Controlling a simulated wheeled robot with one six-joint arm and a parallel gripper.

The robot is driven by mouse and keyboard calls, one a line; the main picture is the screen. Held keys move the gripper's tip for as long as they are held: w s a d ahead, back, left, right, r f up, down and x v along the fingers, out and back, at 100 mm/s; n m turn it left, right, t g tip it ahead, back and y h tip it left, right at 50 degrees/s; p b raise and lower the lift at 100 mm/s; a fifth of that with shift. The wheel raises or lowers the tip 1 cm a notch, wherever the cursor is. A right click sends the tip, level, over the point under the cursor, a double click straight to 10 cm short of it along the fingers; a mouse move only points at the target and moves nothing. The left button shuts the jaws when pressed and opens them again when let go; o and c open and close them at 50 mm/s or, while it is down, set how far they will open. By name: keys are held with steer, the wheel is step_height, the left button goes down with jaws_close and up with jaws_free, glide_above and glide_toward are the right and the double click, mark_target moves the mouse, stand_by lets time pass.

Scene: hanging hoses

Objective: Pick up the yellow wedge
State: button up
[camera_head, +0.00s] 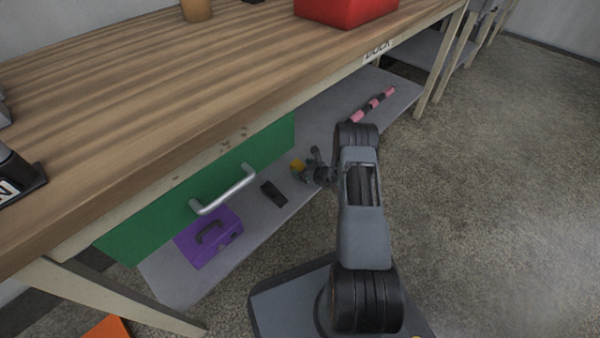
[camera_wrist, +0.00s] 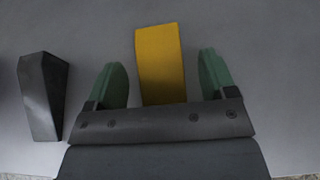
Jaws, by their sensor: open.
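The yellow wedge (camera_wrist: 160,62) lies on the grey lower shelf of the workbench. In the wrist view it sits between the two green fingertips of my gripper (camera_wrist: 164,78), with a gap on each side. Its near end meets the edge of my gripper's dark body in the picture, and I cannot tell whether they touch. My gripper is open and empty. In the head view the yellow wedge (camera_head: 298,166) shows small beside my gripper (camera_head: 310,168), partly hidden by it.
A black wedge (camera_wrist: 43,95) lies left of my gripper; it also shows in the head view (camera_head: 273,193). A purple toolbox (camera_head: 208,238) and a pink-and-black bar (camera_head: 373,104) share the shelf (camera_head: 262,228). The green drawer front (camera_head: 160,210) and benchtop (camera_head: 150,95) overhang it.

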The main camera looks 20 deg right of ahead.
steer(key=shift+c, duration=0.2)
steer(key=shift+r, duration=0.1)
steer(key=c, duration=1)
